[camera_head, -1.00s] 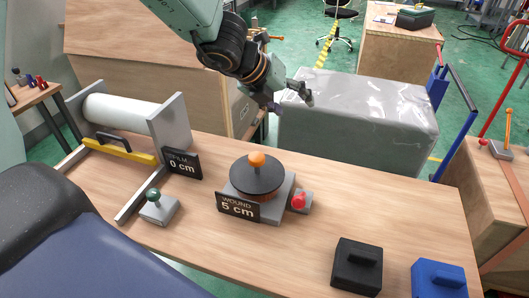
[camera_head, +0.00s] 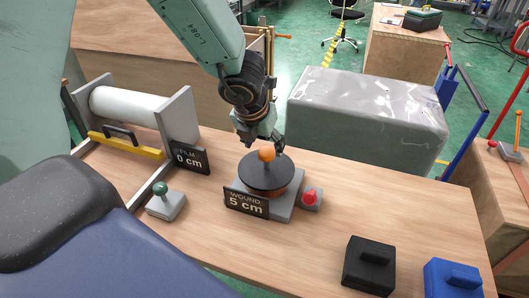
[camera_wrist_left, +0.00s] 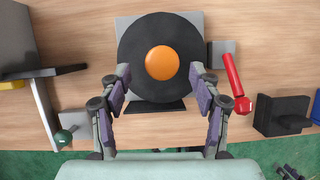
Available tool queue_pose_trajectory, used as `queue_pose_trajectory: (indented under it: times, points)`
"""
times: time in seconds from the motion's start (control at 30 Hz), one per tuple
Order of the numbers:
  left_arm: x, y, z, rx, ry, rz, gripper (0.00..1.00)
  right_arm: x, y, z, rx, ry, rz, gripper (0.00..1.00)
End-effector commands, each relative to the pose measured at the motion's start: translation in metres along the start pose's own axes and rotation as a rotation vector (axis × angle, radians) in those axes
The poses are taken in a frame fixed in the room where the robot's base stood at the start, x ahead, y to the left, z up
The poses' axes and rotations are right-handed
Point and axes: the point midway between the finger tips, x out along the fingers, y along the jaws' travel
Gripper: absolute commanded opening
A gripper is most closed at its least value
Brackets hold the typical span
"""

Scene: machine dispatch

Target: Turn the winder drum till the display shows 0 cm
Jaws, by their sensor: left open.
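The winder drum (camera_head: 268,176) is a black disc on a grey base with an orange knob (camera_head: 266,155) on top. A black display (camera_head: 246,201) in front of it reads "WOUND 5 cm". My left gripper (camera_head: 262,146) is open just above and behind the knob in the head view. In the left wrist view the drum (camera_wrist_left: 138,62) and orange knob (camera_wrist_left: 162,63) lie ahead of the open fingers (camera_wrist_left: 162,84), which stand to either side of the disc's near part. I cannot tell whether they touch anything. My right gripper is not in view.
A red-handled switch (camera_head: 310,196) sits right of the drum. A green-knobbed box (camera_head: 166,201) and a film roll stand (camera_head: 180,120) with display "FILM 0 cm" (camera_head: 188,158) are left. Black (camera_head: 369,267) and blue (camera_head: 452,280) blocks sit front right. A wrapped grey block (camera_head: 360,118) stands behind.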

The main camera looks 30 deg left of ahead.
Motion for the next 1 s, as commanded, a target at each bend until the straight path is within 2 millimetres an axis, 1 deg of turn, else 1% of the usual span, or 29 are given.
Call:
queue_pose_trajectory:
  times: [0.03,0.2,0.53,1.0]
  points:
    - [0.01,0.0,-0.001,0.002,0.001,0.001,0.63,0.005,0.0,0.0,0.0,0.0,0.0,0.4]
    - [0.023,0.0,0.0,0.003,-0.001,0.0,0.63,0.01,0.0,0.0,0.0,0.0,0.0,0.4]
    - [0.025,0.0,0.001,0.002,-0.001,-0.001,0.63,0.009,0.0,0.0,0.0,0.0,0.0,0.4]
    - [0.025,-0.001,0.0,0.002,-0.001,-0.003,0.23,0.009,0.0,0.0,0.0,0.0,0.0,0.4]
